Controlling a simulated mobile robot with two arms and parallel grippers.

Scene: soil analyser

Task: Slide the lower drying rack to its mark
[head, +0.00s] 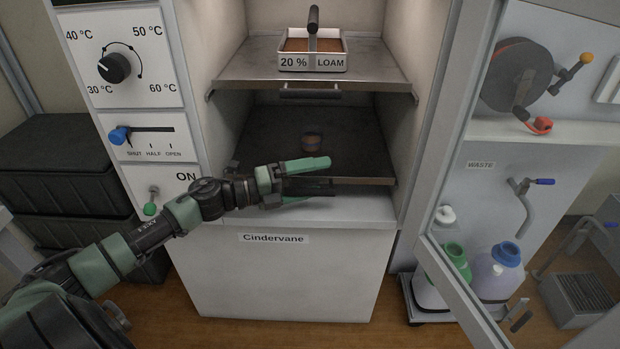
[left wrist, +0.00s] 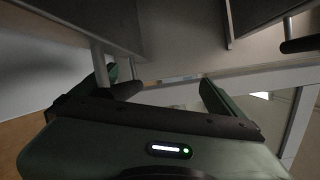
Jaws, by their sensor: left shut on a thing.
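The lower drying rack (head: 265,130) is a dark flat shelf inside the open cabinet, below the upper rack. Its front edge sits near the cabinet opening. My left gripper (head: 305,177) is at that front edge, shut on the lower rack's dark handle (head: 318,187), which its green fingers partly hide. In the left wrist view the handle (left wrist: 125,89) and a metal post show by the left finger of the gripper (left wrist: 160,85). I cannot make out the mark for the rack. My right gripper is not in view.
The upper rack (head: 245,65) carries a tray (head: 313,63) labelled 20 % LOAM. An open glass door (head: 450,130) stands at the right. The control panel (head: 130,60) is at the left.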

